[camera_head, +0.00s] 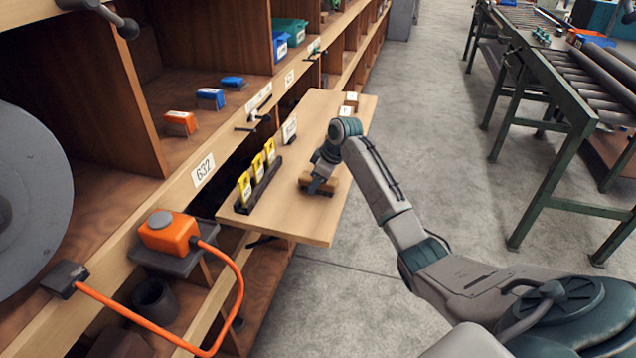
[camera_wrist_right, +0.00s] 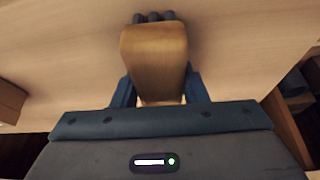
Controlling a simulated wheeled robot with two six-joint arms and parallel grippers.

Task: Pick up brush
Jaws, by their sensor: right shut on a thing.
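The brush (camera_head: 340,185) is a small block with a light brown wooden back, on or just above the light wooden board. My right gripper (camera_head: 318,184) comes down over it and is shut on it. In the right wrist view the brush's rounded wooden body (camera_wrist_right: 154,58) sits between the two blue fingers of the gripper (camera_wrist_right: 160,95). Dark rounded tips show past its far end. I cannot tell whether the brush still touches the board. My left gripper is not in view.
The board (camera_head: 290,222) juts from the shelving. A dark rack with several yellow items (camera_head: 257,166) stands at its left edge, small boxes (camera_head: 350,100) at its far end. An orange device (camera_head: 168,232) with a cable is at the near left. A roller conveyor (camera_head: 570,75) stands at right.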

